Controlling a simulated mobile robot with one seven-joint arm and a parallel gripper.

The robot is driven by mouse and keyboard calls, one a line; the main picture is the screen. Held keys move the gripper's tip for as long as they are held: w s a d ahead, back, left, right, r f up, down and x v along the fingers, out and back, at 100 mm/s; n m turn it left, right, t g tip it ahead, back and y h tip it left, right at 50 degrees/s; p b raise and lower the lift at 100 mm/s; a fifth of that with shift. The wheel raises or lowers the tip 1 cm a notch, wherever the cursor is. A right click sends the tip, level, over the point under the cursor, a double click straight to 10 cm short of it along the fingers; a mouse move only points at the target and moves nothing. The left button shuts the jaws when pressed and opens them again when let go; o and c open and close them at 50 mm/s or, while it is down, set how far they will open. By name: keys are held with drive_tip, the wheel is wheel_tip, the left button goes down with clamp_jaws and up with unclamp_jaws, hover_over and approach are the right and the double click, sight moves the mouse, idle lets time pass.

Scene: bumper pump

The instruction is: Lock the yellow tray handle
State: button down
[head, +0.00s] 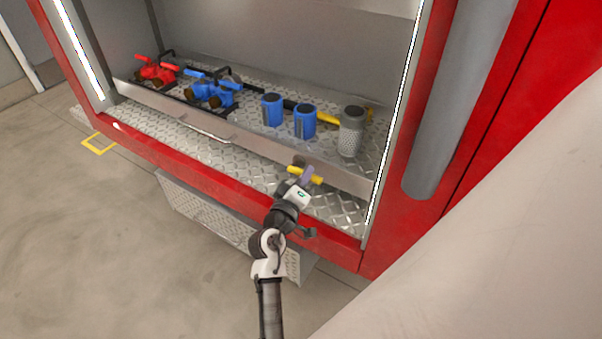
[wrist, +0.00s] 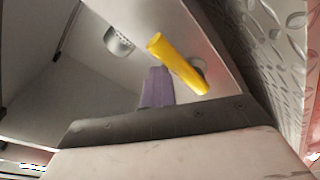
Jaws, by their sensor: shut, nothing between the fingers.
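The yellow tray handle (head: 305,175) is on the front of the metal tray (head: 245,137), toward its right end. In the wrist view the yellow handle (wrist: 180,66) is a tilted bar, with a round grey mount behind its lower right end. My gripper (head: 303,176) is at the handle, with its purple-grey finger (wrist: 157,88) just left of and below the bar in the wrist view. The gripper is shut, with nothing held. I cannot tell whether the finger touches the handle.
On the tray stand red valve fittings (head: 155,70), blue fittings (head: 212,92), two blue cylinders (head: 272,110) (head: 305,121) and a grey perforated cylinder (head: 351,131). A red cabinet frame (head: 200,177) surrounds the shelf. A grey vertical pipe (head: 450,110) stands at right.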

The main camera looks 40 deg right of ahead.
drive_tip(key=shift+s+d+f, duration=0.1)
drive_tip(key=shift+f, duration=0.15)
idle(0.3)
drive_tip(key=shift+r, duration=0.1)
wheel_tip(320, 180, up, 5)
drive_tip(key=p, duration=0.4)
drive_tip(key=w+f+b+v, duration=0.1)
drive_tip(key=b+v, duration=0.2)
drive_tip(key=v, duration=0.6)
drive_tip(key=shift+a+f, duration=0.3)
drive_tip(key=shift+a, duration=0.1)
drive_tip(key=shift+w, duration=0.1)
